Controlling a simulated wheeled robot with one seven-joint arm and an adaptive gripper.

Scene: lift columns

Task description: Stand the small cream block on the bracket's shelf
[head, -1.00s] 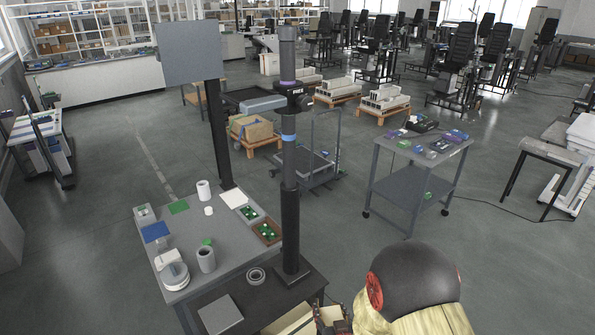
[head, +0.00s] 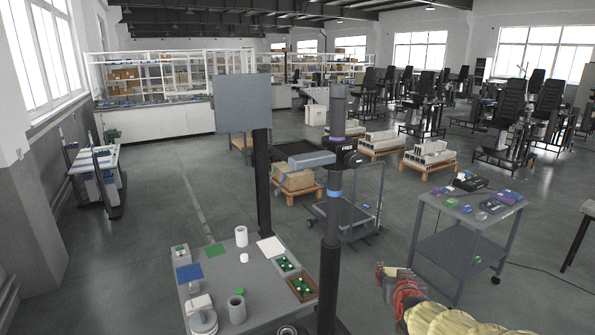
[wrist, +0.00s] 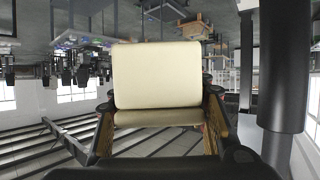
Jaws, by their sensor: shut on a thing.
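The small cream block (wrist: 157,75) fills the upper middle of the wrist view, between the two fingers of my gripper (wrist: 160,118), which is shut on it. In the head view my gripper (head: 390,277) is at the lower right, small and partly unclear, right of the dark column (head: 332,220). The plate looks empty. The gripper and block are lower than the plate and apart from it.
A grey panel (head: 242,103) stands on a second post left of the column. A table (head: 262,306) with cups, small parts and trays is below. A grey cart (head: 468,207) with small items stands at the right. A dark column (wrist: 285,65) shows close at right in the wrist view.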

